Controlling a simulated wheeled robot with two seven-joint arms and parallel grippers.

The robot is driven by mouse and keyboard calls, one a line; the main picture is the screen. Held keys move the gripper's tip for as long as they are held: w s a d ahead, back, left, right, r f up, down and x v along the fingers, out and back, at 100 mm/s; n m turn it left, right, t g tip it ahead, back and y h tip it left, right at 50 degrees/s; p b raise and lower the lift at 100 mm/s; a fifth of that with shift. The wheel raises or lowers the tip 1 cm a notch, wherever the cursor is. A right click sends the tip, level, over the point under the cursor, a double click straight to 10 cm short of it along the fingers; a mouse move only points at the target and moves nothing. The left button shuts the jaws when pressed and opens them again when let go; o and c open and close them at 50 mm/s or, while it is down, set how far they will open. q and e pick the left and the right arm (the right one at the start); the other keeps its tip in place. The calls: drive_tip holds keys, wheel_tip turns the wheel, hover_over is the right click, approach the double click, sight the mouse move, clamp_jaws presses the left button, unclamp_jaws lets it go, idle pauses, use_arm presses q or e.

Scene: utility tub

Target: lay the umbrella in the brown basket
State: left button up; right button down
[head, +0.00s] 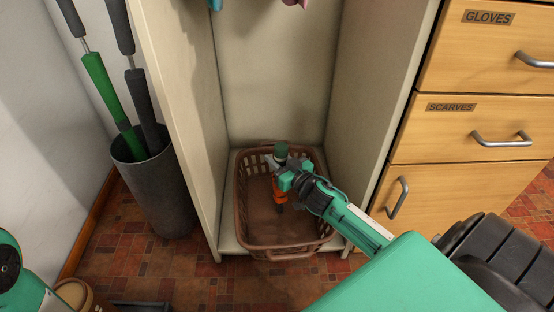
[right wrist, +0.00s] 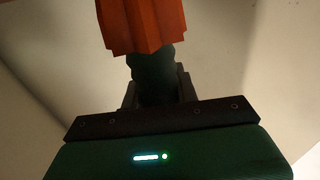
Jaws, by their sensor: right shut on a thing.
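The umbrella (head: 279,190) is short and folded, with an orange canopy, a dark tip and a green handle end. My right gripper (head: 280,171) is shut on its handle and holds it roughly upright, canopy down, over the inside of the brown basket (head: 241,215). I cannot tell whether the tip touches the basket floor. In the right wrist view the orange canopy of the umbrella (right wrist: 143,25) shows at the top, and its dark green handle sits between the fingers (right wrist: 155,85). The basket stands on the floor of a cream cubby and looks otherwise empty. My left gripper is out of view.
Cream cubby walls (head: 180,120) stand close on both sides of the basket. A dark grey bin (head: 160,190) with green and black long umbrellas stands at left. Wooden drawers (head: 470,120) with metal handles are at right. Pink and blue items hang at the top of the cubby.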

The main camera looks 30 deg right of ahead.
drive_tip(key=shift+f, duration=0.1)
drive_tip(key=c, duration=1.1)
unclamp_jaws()
drive_tip(key=shift+o, duration=0.2)
